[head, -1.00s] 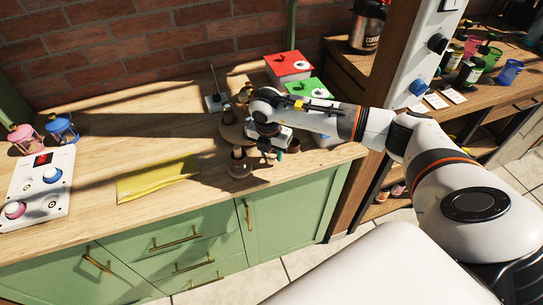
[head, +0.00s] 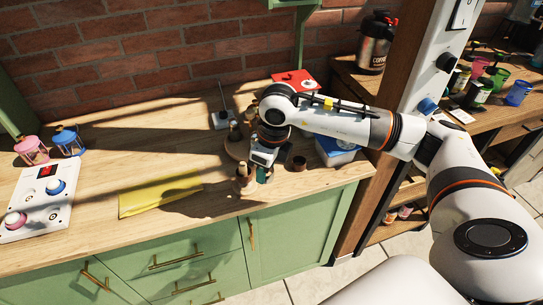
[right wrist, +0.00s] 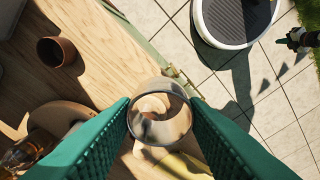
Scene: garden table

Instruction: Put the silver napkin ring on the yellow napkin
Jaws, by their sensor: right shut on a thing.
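The silver napkin ring (right wrist: 159,137) is held between the green fingers of my right gripper (right wrist: 159,117) in the right wrist view. In the head view my right gripper (head: 262,174) is over the front part of the counter, beside small wooden pegs, and the ring is too small to make out there. The yellow napkin (head: 160,193) lies flat on the counter, to the left of the gripper and apart from it. A yellow corner (right wrist: 185,165) shows at the bottom of the right wrist view. My left gripper is out of view.
A round wooden stand (head: 236,148) with pegs is behind the gripper. A white panel with knobs (head: 40,205) lies at the left. The counter around the napkin is clear.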

